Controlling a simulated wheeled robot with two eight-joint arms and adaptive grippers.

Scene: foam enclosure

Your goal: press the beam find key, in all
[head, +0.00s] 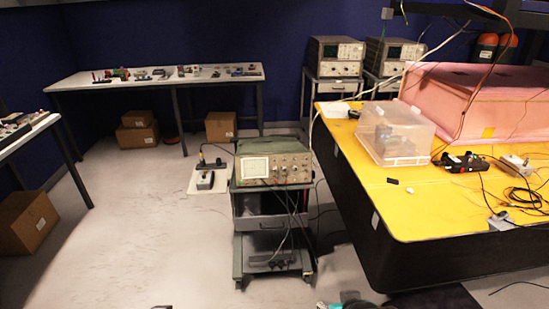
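An oscilloscope (272,162) with a pale screen on its left and knobs on its right stands on top of a dark cart (271,222) in the middle of the head view. Its front faces me. The beam find key is too small to make out among its controls. Two more oscilloscopes, one on the left (336,56) and one on the right (391,57), stand on carts at the back. Neither of my grippers can be made out; only small unclear dark and teal bits show at the bottom edge.
A yellow-topped bench (440,210) at right holds a clear plastic box (394,133), a pink foam enclosure (477,100) and cables. Cables hang down the cart front. A small white shelf (208,182) juts left from the cart.

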